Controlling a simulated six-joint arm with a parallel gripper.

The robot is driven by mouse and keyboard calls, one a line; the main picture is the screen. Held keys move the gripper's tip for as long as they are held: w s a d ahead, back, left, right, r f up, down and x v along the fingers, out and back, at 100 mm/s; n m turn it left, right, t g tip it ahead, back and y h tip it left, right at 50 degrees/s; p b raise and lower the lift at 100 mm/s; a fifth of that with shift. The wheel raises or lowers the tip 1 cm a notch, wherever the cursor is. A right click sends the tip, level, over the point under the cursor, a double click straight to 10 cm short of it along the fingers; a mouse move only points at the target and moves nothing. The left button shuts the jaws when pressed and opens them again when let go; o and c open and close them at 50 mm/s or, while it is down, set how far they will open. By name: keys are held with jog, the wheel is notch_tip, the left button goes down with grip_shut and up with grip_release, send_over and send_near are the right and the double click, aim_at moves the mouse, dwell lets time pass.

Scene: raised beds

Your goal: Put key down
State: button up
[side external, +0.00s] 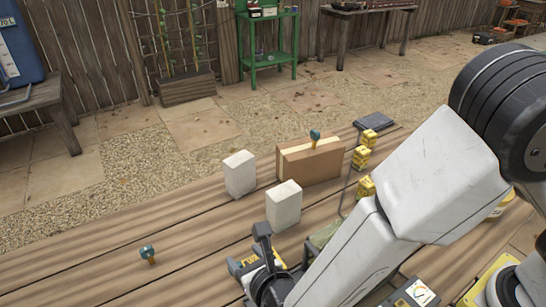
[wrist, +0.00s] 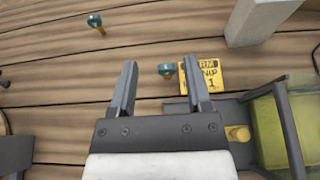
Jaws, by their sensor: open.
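My gripper (wrist: 159,65) is open low over the wooden deck. In the wrist view a key with a teal head (wrist: 165,70) shows between the two fingertips, apart from both; its shaft is mostly hidden and I cannot tell its height. A second teal-headed key with a brass shaft (wrist: 97,22) stands farther off. A key of this look (side external: 148,253) stands on the planks at lower left in the side view, and another (side external: 315,137) stands on top of a brown block (side external: 312,164). A yellow label plate (wrist: 206,73) lies beside the right finger.
Two white blocks (side external: 239,173) (side external: 284,205) stand near the brown block. Several small yellow boxes (side external: 362,157) stand to its right. A greenish container (wrist: 295,125) is right of my gripper in the wrist view. The planks at left are mostly clear.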

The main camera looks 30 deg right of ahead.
jog(key=d+f+m+g+h, duration=0.1)
jog(key=d+m+g+h, duration=0.5)
jog(key=d+m+g, duration=0.4)
jog(key=w+a+r+m+g+y, duration=0.4)
jog(key=w+a+m+y, duration=0.35)
jog(key=y, duration=0.25)
notch_tip(320, 180, down, 11)
jog(key=shift+s, duration=0.3)
dwell(0.5)
